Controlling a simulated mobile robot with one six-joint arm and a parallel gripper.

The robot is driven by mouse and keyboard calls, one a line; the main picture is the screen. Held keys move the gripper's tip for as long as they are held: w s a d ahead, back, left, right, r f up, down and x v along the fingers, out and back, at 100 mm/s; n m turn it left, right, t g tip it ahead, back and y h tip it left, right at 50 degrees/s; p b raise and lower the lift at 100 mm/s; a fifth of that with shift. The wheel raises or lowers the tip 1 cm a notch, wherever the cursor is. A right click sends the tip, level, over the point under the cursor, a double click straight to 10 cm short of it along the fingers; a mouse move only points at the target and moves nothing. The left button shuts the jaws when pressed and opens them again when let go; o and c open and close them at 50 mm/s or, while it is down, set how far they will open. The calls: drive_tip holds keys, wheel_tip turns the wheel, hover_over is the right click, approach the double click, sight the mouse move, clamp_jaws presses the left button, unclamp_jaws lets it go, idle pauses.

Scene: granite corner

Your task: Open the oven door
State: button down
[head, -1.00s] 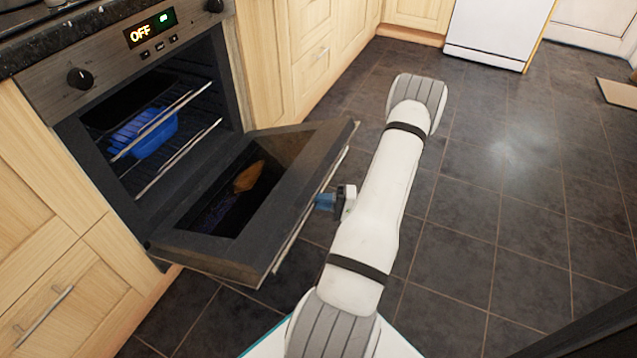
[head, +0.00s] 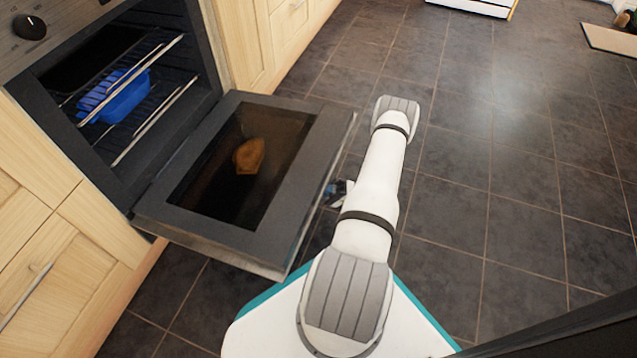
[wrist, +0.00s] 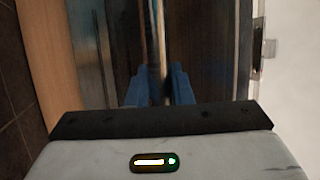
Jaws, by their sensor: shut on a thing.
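The oven (head: 140,165) is at the left in the head view. Its door (head: 318,130) is hinged at the bottom and folded far down, close to level, with its dark inner glass facing up. My gripper (head: 334,191) is at the door's outer edge, partly hidden by that edge and my arm. In the wrist view, the blue fingers of my gripper (wrist: 160,90) are closed around the upright-looking door handle bar (wrist: 157,40). Most of the handle is hidden in the head view.
A blue dish (head: 120,98) sits on a rack inside the oven. A brown patch (head: 249,155) shows in the door glass; I cannot tell if it is a reflection. Wooden cupboards (head: 60,270) flank the oven. Dark tiled floor (head: 490,200) is clear to the right.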

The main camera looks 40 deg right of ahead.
drive_tip(key=shift+a+f, duration=0.15)
drive_tip(key=shift+a, duration=0.2)
drive_tip(key=c, duration=1.3)
unclamp_jaws()
drive_tip(key=shift+c, duration=0.2)
drive_tip(key=shift+o, duration=0.2)
drive_tip(key=shift+d, duration=0.1)
drive_tip(key=shift+s+d, duration=0.1)
drive_tip(key=shift+s, duration=0.1)
